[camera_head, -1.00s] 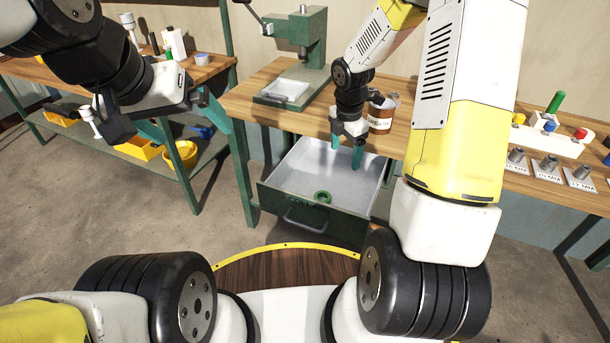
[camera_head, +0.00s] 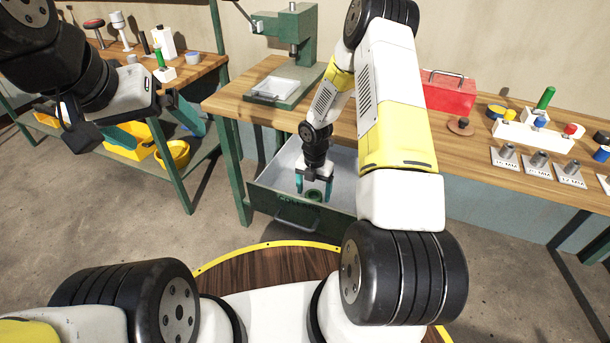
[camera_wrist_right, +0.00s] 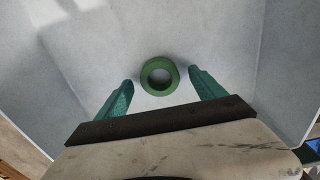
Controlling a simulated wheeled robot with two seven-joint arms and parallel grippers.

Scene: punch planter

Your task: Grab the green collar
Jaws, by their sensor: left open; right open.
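The green collar (camera_head: 313,196) is a small ring lying on the floor of the open drawer, near its front wall. In the right wrist view the collar (camera_wrist_right: 159,76) sits just beyond and between the tips of my right gripper (camera_wrist_right: 160,80), whose two teal fingers are open with nothing between them. In the head view my right gripper (camera_head: 313,190) points down into the drawer, close over the collar. I cannot tell the exact height between them. My left gripper (camera_head: 163,125) is open and empty, held at the left, well away from the drawer.
The drawer (camera_head: 272,205) has a green front and pale inside walls around my right gripper. It hangs under a wooden bench with a green press (camera_head: 300,45), a red toolbox (camera_head: 448,92) and labelled metal bushings (camera_head: 538,160). A yellow bin (camera_head: 128,143) stands on the left shelf.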

